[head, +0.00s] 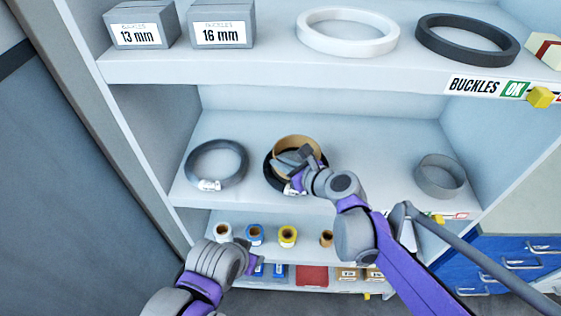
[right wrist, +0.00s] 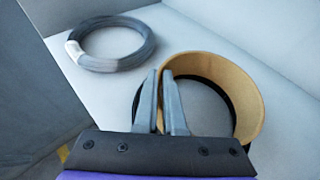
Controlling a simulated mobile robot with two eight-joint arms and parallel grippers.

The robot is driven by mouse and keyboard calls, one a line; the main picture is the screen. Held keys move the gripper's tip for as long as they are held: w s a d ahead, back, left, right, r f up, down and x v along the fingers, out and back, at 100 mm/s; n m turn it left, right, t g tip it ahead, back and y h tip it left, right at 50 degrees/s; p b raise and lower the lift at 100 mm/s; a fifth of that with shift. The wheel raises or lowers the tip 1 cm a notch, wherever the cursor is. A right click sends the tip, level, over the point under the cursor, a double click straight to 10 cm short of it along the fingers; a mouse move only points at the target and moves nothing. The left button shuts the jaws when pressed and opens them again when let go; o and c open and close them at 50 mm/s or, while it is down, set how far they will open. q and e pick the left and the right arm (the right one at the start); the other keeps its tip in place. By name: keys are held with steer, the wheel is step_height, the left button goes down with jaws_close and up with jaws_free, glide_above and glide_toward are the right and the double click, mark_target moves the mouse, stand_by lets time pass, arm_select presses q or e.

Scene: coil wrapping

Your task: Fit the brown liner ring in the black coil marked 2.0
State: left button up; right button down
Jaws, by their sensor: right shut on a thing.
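The brown liner ring (head: 300,139) is at the black coil (head: 268,174) on the middle shelf. The coil has a white tag at its front, too small to read. My right gripper (head: 281,159) is shut on the ring's wall. In the right wrist view, the fingers (right wrist: 163,74) meet the left end of the ring's visible wall (right wrist: 254,100), and black coil (right wrist: 137,100) shows beside the left finger. The ring stands above the coil's rim at the back; I cannot tell how deep it sits. My left gripper (head: 243,258) is low at the left, its jaws unclear.
A grey coil (head: 216,163) with a white tag lies left on the same shelf, and a grey ring (head: 440,177) lies right. The upper shelf holds boxes, a white ring (head: 347,32) and a dark ring (head: 466,41). Small spools (head: 288,236) stand on the shelf below.

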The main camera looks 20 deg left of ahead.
steer(key=shift+f+b, duration=1.1)
steer(key=shift+f, duration=0.4)
steer(key=c, duration=0.9)
jaws_free()
steer(key=shift+c, duration=0.2)
steer(key=v, duration=1.1)
steer(key=shift+a, duration=0.1)
